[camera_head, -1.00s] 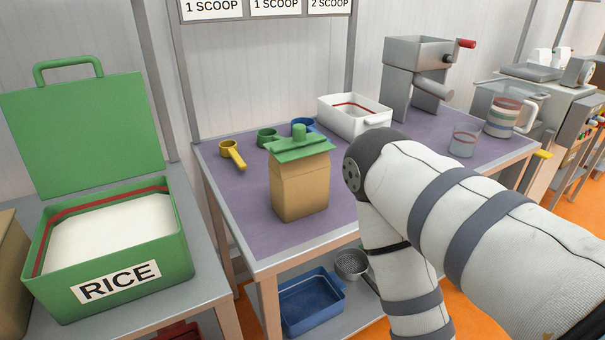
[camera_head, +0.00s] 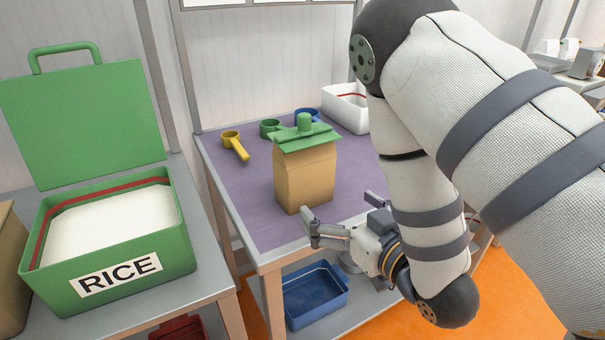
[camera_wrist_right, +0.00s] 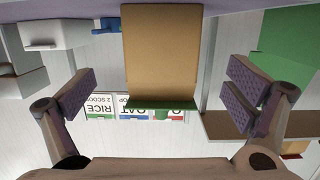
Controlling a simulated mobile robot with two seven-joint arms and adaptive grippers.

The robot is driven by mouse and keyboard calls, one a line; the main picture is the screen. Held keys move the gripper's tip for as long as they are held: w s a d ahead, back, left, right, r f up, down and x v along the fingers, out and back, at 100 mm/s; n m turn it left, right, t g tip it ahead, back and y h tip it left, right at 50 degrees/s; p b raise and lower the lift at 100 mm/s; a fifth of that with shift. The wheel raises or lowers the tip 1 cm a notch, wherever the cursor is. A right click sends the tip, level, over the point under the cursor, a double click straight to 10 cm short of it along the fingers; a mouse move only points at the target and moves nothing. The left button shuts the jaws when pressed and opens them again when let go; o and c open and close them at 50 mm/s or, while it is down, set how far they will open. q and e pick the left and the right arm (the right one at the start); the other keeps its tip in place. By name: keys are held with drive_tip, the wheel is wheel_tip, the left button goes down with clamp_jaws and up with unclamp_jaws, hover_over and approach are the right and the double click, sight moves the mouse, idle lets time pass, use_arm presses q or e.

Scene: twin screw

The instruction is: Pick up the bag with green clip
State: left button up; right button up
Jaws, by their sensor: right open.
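The brown paper bag (camera_head: 305,178) with the green clip (camera_head: 303,133) across its top stands upright on the purple-topped table (camera_head: 225,180). My right gripper (camera_head: 340,212) is open just in front and to the right of the bag, near the table's front edge. In the right wrist view the bag (camera_wrist_right: 162,50) appears between the two open, padded fingers (camera_wrist_right: 160,98), apart from both. The clip (camera_wrist_right: 160,103) shows there as a green strip at the bag's lower edge, the view being upside down. My left gripper is not in view.
Yellow (camera_head: 235,145), green (camera_head: 270,128) and blue (camera_head: 305,116) scoops lie behind the bag. A white bin (camera_head: 345,108) stands at the back right. A green rice box (camera_head: 150,266) with its lid open is at the left. A blue tray (camera_head: 316,297) sits on the lower shelf.

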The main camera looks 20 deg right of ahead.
sight(304, 152)
drive_tip(key=shift+t, duration=0.9)
drive_tip(key=w+r, duration=0.1)
drive_tip(key=w, duration=0.3)
drive_tip(key=w+r+b, duration=0.1)
drive_tip(key=w+r, duration=0.1)
drive_tip(key=w, duration=0.2)
drive_tip(key=w+a+r+b, duration=0.1)
drive_tip(key=w, duration=0.4)
drive_tip(key=shift+r, duration=0.25)
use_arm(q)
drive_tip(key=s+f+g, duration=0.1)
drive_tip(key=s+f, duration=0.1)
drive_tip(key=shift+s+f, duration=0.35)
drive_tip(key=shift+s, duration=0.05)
use_arm(e)
drive_tip(key=c, duration=1)
